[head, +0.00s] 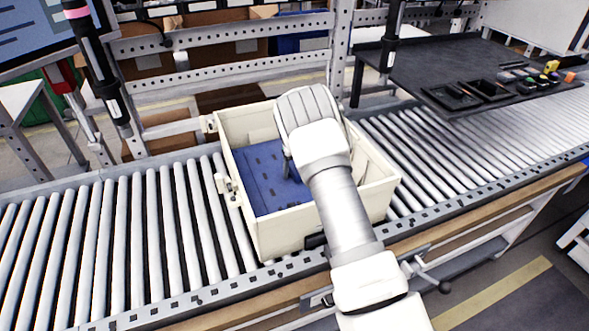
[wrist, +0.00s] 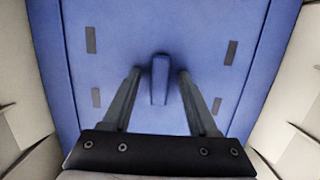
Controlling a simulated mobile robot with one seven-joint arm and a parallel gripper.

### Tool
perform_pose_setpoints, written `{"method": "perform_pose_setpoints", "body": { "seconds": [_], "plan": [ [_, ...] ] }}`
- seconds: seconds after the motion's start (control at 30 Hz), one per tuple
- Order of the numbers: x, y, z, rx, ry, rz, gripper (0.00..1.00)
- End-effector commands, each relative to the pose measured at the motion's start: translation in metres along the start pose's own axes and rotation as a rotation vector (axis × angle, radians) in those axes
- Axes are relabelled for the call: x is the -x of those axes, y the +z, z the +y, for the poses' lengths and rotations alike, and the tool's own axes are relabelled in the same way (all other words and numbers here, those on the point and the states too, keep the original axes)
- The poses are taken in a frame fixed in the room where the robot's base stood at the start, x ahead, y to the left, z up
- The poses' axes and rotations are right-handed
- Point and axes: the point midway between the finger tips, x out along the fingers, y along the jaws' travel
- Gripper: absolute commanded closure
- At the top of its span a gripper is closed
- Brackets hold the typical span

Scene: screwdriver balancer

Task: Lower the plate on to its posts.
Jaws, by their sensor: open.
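The blue plate (head: 262,181) lies inside the cream box in the head view, and it fills most of the wrist view (wrist: 160,25). It has several dark slots and a raised blue handle (wrist: 160,88) at its middle. My gripper (wrist: 158,72) is open, with one dark finger on each side of the handle and a visible gap on both sides. In the head view my arm covers the right part of the plate and most of the gripper. I cannot make out the posts, nor whether the plate is seated on them.
The cream box (head: 285,238) stands on a roller conveyor (head: 130,235), its walls close around the plate. A dark table (head: 440,70) with small trays is at the back right. A dark hanging tool (head: 100,70) is at the upper left. Rollers on both sides are clear.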

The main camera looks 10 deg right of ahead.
Motion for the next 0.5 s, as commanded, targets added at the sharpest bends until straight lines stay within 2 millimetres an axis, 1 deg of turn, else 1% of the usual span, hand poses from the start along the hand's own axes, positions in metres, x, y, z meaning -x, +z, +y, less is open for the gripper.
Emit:
{"method": "perform_pose_setpoints", "body": {
  "seconds": [0.17, 0.27, 0.5],
  "plan": [
    [0.021, 0.002, 0.0, 0.001, -0.001, -0.004, 0.4],
    [0.042, 0.002, 0.0, 0.001, -0.002, -0.006, 0.4],
    [0.102, 0.002, 0.001, 0.001, -0.001, -0.008, 0.4]
  ]
}}
